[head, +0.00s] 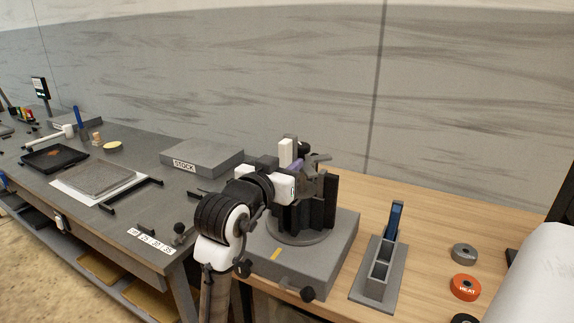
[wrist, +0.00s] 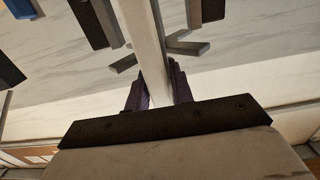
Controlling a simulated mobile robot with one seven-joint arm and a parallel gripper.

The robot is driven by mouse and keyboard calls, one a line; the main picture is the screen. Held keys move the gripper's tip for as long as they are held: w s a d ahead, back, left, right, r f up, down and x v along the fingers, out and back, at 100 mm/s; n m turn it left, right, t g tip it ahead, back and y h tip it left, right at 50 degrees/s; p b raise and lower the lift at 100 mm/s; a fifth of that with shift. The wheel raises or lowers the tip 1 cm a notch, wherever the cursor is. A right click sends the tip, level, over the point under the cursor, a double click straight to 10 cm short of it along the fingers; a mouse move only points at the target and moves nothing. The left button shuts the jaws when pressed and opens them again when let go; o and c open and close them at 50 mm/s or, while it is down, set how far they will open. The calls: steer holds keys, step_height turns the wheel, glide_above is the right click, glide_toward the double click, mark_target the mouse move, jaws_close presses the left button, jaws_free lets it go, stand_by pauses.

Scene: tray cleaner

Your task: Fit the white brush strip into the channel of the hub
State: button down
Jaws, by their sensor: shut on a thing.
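The white brush strip (wrist: 149,45) stands between the two purple fingers of my gripper (wrist: 160,92) in the wrist view, and the fingers are shut on it. In the head view a white upright piece (head: 286,152), which looks like the strip, rises beside my gripper (head: 297,168). The hub (head: 290,217) is dark and finned and stands on a round plate on a grey block. My gripper is at the hub's upper part. Dark hub parts (wrist: 92,22) flank the strip in the wrist view. The channel is hidden, and I cannot tell whether the strip touches it.
The grey fixture block (head: 337,247) has dark knobs at its front. To its right stand a grey holder (head: 372,285) with a blue-handled tool (head: 395,222), and several rolls including an orange one (head: 464,287). A grey STOCK block (head: 207,157) lies on the bench at left.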

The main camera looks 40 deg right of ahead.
steer(key=shift+f+b, duration=0.3)
steer(key=shift+f, duration=0.15)
steer(key=shift+r, duration=0.2)
steer(key=shift+r+p, duration=0.3)
steer(key=shift+p, duration=0.2)
